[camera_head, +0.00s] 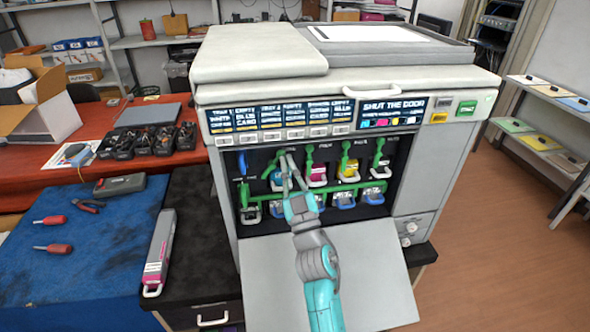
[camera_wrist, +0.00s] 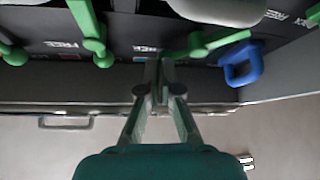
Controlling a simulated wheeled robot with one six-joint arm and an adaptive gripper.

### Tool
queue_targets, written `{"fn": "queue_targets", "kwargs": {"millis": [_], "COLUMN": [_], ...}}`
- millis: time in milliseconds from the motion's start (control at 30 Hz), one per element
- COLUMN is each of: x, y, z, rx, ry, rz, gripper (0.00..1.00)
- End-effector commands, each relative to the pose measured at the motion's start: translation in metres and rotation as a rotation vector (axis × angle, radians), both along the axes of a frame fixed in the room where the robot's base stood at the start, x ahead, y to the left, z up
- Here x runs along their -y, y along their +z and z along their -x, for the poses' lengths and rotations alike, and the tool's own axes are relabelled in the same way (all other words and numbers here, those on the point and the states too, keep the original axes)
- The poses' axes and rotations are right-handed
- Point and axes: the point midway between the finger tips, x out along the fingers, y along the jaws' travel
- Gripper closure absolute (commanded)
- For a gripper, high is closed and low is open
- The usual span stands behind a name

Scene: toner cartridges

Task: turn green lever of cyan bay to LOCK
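The cyan bay, with its light-blue cartridge (camera_head: 277,178), is in the upper row of the copier, left of the magenta bay. Its green lever (camera_head: 270,170) leans, unlike the upright levers to its right. My gripper (camera_head: 286,154) reaches into the open front, its fingertips at that lever's upper end. In the wrist view, my gripper (camera_wrist: 160,64) has its fingertips nearly together, beside the end of a slanted green lever (camera_wrist: 212,44). I cannot tell whether they touch it. The LOCK marking is not readable.
More green levers (camera_wrist: 93,38) stand close by, with FREE labels. A blue handle (camera_wrist: 241,64) is at the right. The lowered front door (camera_head: 270,285) lies below my arm.

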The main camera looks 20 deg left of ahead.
Motion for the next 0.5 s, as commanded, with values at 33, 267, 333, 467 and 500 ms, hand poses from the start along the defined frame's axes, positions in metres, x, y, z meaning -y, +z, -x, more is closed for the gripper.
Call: {"fn": "queue_targets", "kwargs": {"millis": [33, 267, 333, 467, 500], "x": [-0.0029, -0.0081, -0.0092, -0.0097, -0.0097], "y": [0.0028, 0.0094, 0.0109, 0.0114, 0.0114], "z": [0.0004, 0.0028, 0.0036, 0.0038, 0.0038], "rx": [0.002, 0.001, 0.001, 0.001, 0.001], "ry": [0.000, 0.000, 0.000, -0.001, -0.001], "rz": [-0.001, -0.002, -0.002, -0.001, -0.001], "gripper": [1.00, 1.00, 1.00, 1.00, 1.00]}}
